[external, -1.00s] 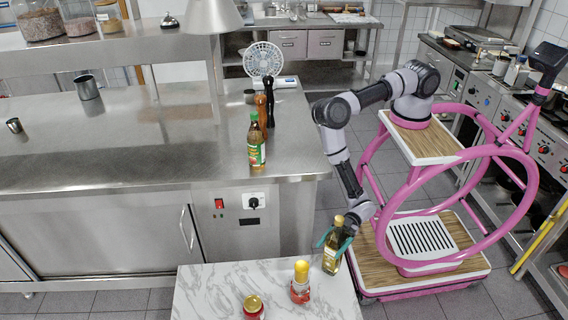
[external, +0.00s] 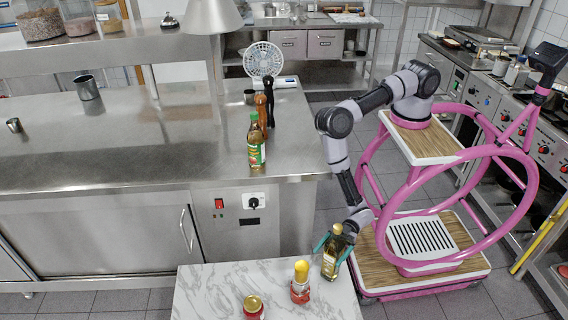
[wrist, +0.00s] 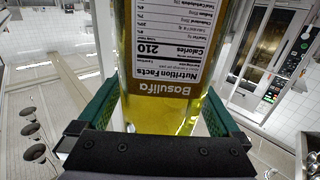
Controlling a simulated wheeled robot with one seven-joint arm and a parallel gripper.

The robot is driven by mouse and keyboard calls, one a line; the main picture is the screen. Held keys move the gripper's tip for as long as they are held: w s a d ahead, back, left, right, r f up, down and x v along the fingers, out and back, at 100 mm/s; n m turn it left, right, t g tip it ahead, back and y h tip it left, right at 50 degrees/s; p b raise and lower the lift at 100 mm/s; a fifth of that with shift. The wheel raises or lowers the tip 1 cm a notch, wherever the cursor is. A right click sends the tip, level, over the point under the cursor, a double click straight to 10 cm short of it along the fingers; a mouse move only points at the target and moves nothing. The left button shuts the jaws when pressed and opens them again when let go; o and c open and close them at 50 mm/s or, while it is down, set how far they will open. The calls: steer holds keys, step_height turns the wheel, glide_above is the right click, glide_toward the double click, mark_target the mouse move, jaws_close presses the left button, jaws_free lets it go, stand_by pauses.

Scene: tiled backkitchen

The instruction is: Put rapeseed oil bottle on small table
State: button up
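The oil bottle (external: 331,262), with yellow-green contents and a gold cap, is between the teal fingers of my gripper (external: 335,246). In the wrist view, the bottle (wrist: 165,60) fills the middle, its label upside down. The fingers (wrist: 163,98) lie along both sides, seemingly against the glass. My gripper looks shut on it. The small table (external: 215,285) has a white marble top at the bottom of the external view. The bottle appears nearly upright at its right edge; I cannot tell whether its base touches the top.
A yellow-capped bottle (external: 300,282) and a jar with a yellow lid (external: 253,306) stand on the small table. The table's left part is clear. The steel counter (external: 150,150) behind carries a green-labelled bottle (external: 256,148) and pepper mills (external: 265,100).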

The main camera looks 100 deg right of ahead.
mark_target(337, 234)
steer(key=shift+r, duration=0.1)
steer(key=v, duration=0.3)
steer(key=shift+s+d, duration=0.1)
steer(key=shift+d, duration=0.1)
steer(key=r, duration=0.7)
steer(key=shift+a, duration=0.2)
steer(key=shift+r, duration=0.1)
